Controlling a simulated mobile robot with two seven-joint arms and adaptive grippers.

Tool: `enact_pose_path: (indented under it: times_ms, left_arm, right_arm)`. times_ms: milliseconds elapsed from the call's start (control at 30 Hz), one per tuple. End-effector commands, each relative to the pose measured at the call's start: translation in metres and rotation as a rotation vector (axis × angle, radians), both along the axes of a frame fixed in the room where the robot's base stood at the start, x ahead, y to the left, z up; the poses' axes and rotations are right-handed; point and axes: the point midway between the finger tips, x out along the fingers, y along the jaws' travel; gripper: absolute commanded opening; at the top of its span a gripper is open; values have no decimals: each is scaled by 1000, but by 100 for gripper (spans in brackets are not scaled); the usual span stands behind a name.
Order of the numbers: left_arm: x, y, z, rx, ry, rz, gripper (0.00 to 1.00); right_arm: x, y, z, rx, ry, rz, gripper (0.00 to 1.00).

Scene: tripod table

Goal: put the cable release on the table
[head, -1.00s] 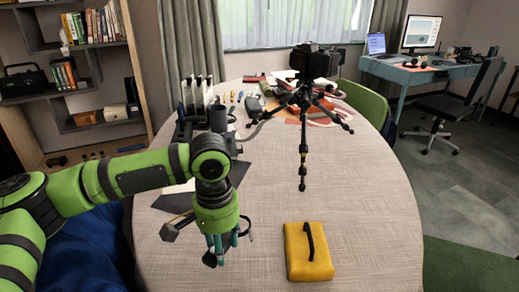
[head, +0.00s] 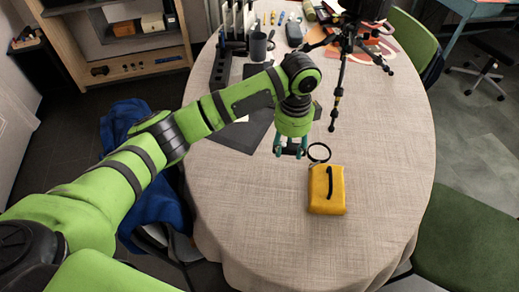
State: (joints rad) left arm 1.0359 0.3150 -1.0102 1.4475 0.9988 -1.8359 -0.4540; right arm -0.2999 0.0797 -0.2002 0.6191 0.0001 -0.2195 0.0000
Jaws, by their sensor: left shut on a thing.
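My left gripper (head: 290,152) is above the near middle of the table (head: 245,225), fingers pointing down. It is shut on a small dark thing, mostly hidden by the fingers, which I take to be the cable release. A thin black loop (head: 319,152) shows just right of the fingertips and seems to belong to it. I cannot tell whether it touches the tabletop. My right gripper is not in view.
A yellow case (head: 318,194) with a black strap lies close to the right of the gripper. A tripod (head: 341,75) stands behind. The front of the table is clear.

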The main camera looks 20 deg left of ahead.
Motion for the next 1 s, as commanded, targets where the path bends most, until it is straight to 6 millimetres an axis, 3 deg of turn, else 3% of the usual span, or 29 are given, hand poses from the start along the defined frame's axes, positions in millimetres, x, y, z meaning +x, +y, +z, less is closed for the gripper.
enact_pose_path:
  times_ms: [200,400,567,800,1000]
  left_arm:
    - [-26,49,-29,4,5,4,12]
    - [-40,77,-49,3,2,3,12]
    - [-44,83,-58,1,1,1,12]
    - [-44,83,-91,1,1,2,12]
    - [-43,83,-95,0,-1,0,12]
  right_arm:
    - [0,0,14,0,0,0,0]
    - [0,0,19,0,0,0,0]
    - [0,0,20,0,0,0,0]
    - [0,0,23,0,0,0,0]
    - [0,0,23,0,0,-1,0]
